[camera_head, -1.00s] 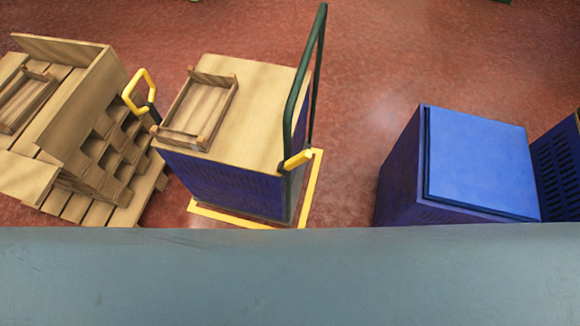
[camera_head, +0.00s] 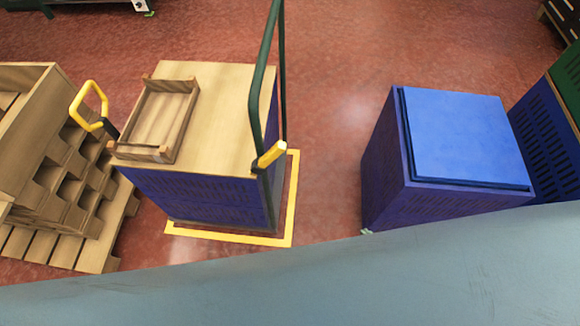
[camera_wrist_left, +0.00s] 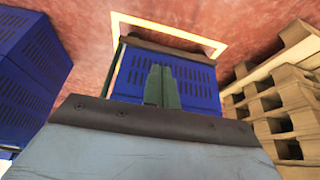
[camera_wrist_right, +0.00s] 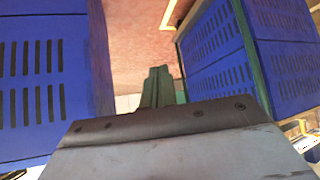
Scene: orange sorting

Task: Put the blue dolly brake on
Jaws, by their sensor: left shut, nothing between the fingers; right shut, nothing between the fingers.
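A stack of blue crates (camera_head: 205,203) with a wooden top stands inside a yellow floor outline. A tall green handle (camera_head: 263,80) rises at its right side, with a yellow lever (camera_head: 270,154) low on it. A second blue stack with a flat blue lid (camera_head: 465,135) stands to the right. I cannot tell which is the blue dolly, and no wheels or brake show clearly. My left gripper (camera_wrist_left: 161,78) is shut and empty, in front of blue crates in its wrist view. My right gripper (camera_wrist_right: 157,82) is shut and empty between two blue stacks. Neither gripper shows clearly in the head view.
Wooden pallets and crates (camera_head: 60,190) stand at the left. A yellow loop handle (camera_head: 90,105) stands between them and the middle stack. A small wooden tray (camera_head: 157,118) lies on the wooden top. Red floor (camera_head: 335,130) is clear between the stacks.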

